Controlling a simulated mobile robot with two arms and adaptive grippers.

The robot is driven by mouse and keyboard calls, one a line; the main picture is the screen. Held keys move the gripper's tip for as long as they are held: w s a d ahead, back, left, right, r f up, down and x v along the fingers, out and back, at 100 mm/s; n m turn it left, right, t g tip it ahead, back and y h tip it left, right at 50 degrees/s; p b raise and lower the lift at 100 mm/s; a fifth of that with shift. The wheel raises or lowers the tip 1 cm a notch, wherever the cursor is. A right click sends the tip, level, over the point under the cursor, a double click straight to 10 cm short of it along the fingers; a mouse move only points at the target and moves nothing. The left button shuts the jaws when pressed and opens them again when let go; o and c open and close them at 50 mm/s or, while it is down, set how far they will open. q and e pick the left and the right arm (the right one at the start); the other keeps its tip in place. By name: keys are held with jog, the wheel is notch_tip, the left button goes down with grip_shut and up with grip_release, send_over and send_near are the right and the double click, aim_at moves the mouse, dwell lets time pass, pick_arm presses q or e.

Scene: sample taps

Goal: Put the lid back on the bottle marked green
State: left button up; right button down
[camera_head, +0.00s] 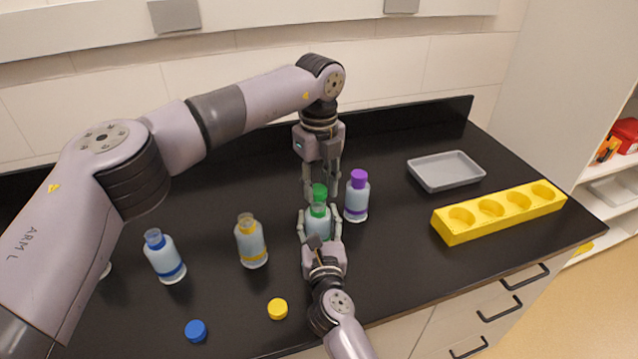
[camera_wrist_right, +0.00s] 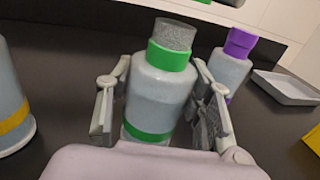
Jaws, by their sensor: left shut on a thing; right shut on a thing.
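The bottle marked green (camera_head: 318,229) stands upright on the dark counter, its grey neck open above a green collar. In the right wrist view, the bottle (camera_wrist_right: 160,95) sits between the fingers of my right gripper (camera_wrist_right: 163,115), which is shut on its body. My left gripper (camera_head: 321,186) comes down from above and is shut on the green lid (camera_head: 320,192). The lid is close above the bottle's neck in the head view. In the right wrist view, only a green sliver of the lid (camera_wrist_right: 203,1) shows at the top edge, apart from the neck.
A purple-capped bottle (camera_head: 357,197) stands close at the right. Open yellow-marked (camera_head: 251,243) and blue-marked (camera_head: 165,258) bottles stand at the left. A yellow lid (camera_head: 277,309) and blue lid (camera_head: 196,331) lie in front. A grey tray (camera_head: 447,184) and yellow rack (camera_head: 500,225) are right.

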aim_at(318, 216)
pick_arm(q)
jog(key=shift+f, duration=0.1)
jog(key=shift+f, duration=0.8)
jog(key=shift+f, duration=0.55)
